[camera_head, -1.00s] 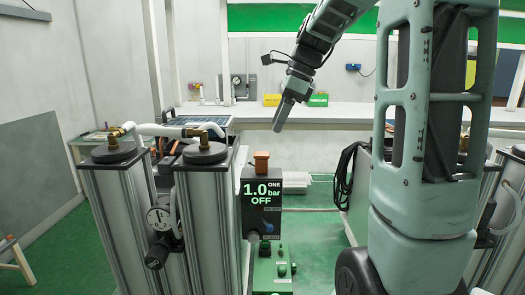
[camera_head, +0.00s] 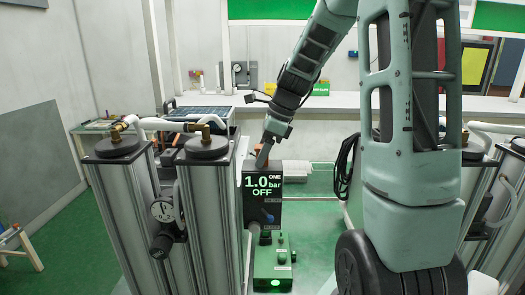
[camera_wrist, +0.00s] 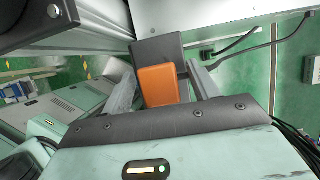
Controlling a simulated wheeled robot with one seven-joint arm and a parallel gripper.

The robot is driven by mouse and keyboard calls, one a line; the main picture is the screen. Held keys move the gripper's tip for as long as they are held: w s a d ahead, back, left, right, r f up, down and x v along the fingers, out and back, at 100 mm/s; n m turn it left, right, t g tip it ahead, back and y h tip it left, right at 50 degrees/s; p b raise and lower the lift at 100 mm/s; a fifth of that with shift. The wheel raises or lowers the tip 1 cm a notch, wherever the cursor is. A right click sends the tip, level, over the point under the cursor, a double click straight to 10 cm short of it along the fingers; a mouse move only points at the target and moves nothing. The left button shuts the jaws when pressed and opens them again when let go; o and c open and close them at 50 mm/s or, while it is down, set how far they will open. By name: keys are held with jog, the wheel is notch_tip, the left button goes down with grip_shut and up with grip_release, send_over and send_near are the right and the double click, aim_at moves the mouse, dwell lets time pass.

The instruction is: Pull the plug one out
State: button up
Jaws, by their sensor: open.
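The orange plug (camera_wrist: 158,86) sits on top of a dark box in the wrist view, between my open gripper fingers. My gripper (camera_wrist: 160,90) has one finger on each side of it, and I cannot tell whether either touches it. In the head view my gripper (camera_head: 263,156) is at the top of the box (camera_head: 262,200), whose screen reads "ONE 1.0 bar OFF". Only a small orange part of the plug shows there, mostly hidden by my gripper.
Two grey columns (camera_head: 207,215) with dark caps, brass fittings and a gauge (camera_head: 162,211) stand left of the box. A green block (camera_head: 273,262) with knobs sits below it. A black cable (camera_head: 346,170) hangs to the right. A pale bench (camera_head: 330,101) runs behind.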

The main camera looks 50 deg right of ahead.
jog(key=c, duration=1.2)
jog(key=shift+o, duration=0.2)
jog(key=shift+r+p, duration=1.4)
jog(key=shift+p, duration=0.15)
jog(key=o, duration=1.2)
jog(key=shift+c, duration=0.2)
jog(key=shift+r, duration=0.1)
jog(key=b+v, duration=0.3)
jog(key=v, duration=1.4)
jog(key=shift+s+b, duration=0.2)
jog(key=shift+b, duration=0.15)
